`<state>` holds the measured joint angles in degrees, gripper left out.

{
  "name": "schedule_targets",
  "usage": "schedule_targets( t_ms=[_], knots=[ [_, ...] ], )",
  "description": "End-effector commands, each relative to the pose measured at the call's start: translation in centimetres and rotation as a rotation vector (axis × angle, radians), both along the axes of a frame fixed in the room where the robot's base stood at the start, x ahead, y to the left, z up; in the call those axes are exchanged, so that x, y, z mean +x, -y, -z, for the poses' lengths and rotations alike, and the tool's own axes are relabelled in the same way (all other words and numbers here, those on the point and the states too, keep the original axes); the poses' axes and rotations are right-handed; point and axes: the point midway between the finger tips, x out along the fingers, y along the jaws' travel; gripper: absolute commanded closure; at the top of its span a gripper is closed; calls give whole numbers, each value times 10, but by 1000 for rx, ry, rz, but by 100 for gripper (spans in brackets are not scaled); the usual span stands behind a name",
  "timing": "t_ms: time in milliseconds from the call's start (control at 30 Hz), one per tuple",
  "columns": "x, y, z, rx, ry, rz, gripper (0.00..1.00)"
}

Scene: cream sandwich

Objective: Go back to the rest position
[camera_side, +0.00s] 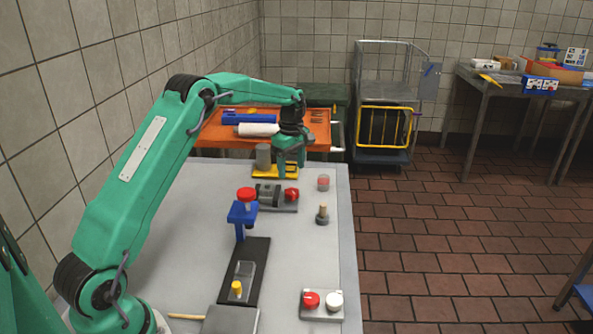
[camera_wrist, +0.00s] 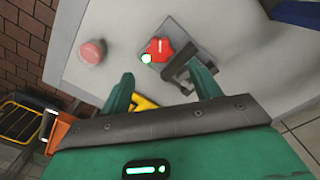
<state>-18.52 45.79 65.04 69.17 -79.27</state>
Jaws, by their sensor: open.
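My green gripper (camera_side: 290,164) is at the far end of the table, above the yellow base (camera_side: 285,172) and behind the grey device with a red knob (camera_side: 291,194). In the wrist view my gripper (camera_wrist: 163,84) has its two green fingers apart, with nothing held between them. The red knob (camera_wrist: 160,49), with a bright green spot beside it, lies beyond the fingertips. The grey device (camera_wrist: 180,72) is partly hidden by the right finger. A small round red-topped piece (camera_wrist: 92,51) sits left of the fingers. It also shows in the side view (camera_side: 323,182).
A blue stand (camera_side: 240,215) holds a red-capped piece mid-table. A grey cylinder (camera_side: 263,155) stands by my gripper. An orange cart (camera_side: 318,128) is behind the table.

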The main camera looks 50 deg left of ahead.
Motion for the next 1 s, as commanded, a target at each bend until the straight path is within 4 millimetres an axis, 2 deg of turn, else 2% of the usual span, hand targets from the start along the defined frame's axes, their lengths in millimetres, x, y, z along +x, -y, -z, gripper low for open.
schedule_targets(
  t_ms=[467,567,767,1000],
  knots=[
    [-2,4,-7,2,6,23,37],
    [-5,10,-18,6,17,59,37],
    [-21,29,-51,21,53,185,37],
    [-51,58,-94,48,103,383,37]
  ],
)
